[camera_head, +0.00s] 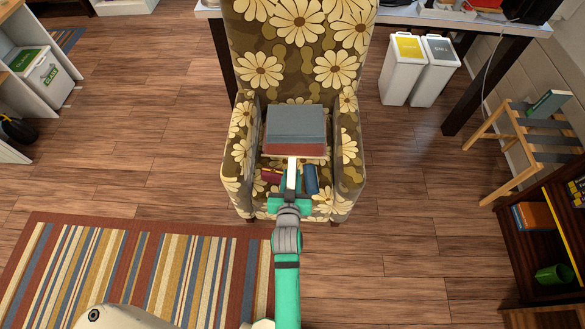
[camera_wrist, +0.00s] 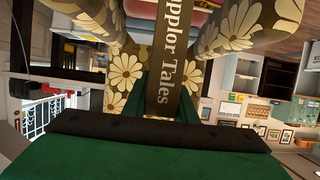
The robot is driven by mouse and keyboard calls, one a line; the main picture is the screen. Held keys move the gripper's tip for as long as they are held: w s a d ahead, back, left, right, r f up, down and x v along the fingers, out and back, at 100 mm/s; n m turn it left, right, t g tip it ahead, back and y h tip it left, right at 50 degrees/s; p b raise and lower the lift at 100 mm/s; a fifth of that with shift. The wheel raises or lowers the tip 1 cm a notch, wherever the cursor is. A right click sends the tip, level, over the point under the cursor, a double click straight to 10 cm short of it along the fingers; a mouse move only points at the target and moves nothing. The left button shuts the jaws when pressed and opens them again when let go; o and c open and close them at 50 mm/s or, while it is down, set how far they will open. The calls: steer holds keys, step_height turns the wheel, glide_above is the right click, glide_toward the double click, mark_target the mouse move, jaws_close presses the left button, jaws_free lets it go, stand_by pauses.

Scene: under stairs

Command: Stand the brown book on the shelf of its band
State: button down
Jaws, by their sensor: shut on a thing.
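My gripper (camera_head: 291,198) is at the front of the flowered armchair's seat, shut on a book. In the wrist view my gripper (camera_wrist: 160,108) has its green fingers on either side of a dark brown spine (camera_wrist: 168,60) with cream letters ending in "Tales". In the head view the held book (camera_head: 292,174) shows as a narrow, light upright strip. A dark bookcase (camera_head: 515,248) stands at the right edge, only partly in view. It holds orange-brown books (camera_head: 535,216) and a green mug (camera_head: 553,273). I cannot read any band marking on its shelves.
The armchair (camera_head: 300,45) holds a stack with a grey book (camera_head: 296,122) on top, plus a dark red book (camera_head: 271,176) and a blue book (camera_head: 311,180). A slatted wooden stand (camera_head: 505,150) and two white bins (camera_head: 403,78) are at right. Floor between chair and bookcase is clear.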

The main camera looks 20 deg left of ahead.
steer(key=shift+s+d+r, duration=0.15)
steer(key=shift+s+r, duration=0.05)
steer(key=shift+s, duration=0.15)
steer(key=d+f+m+h, duration=0.3)
steer(key=d+f, duration=0.8)
steer(key=d, duration=0.4)
steer(key=shift+s+d+f+t+h, duration=0.25)
steer(key=shift+d+f+t+h, duration=0.05)
steer(key=shift+d+f+h, duration=0.1)
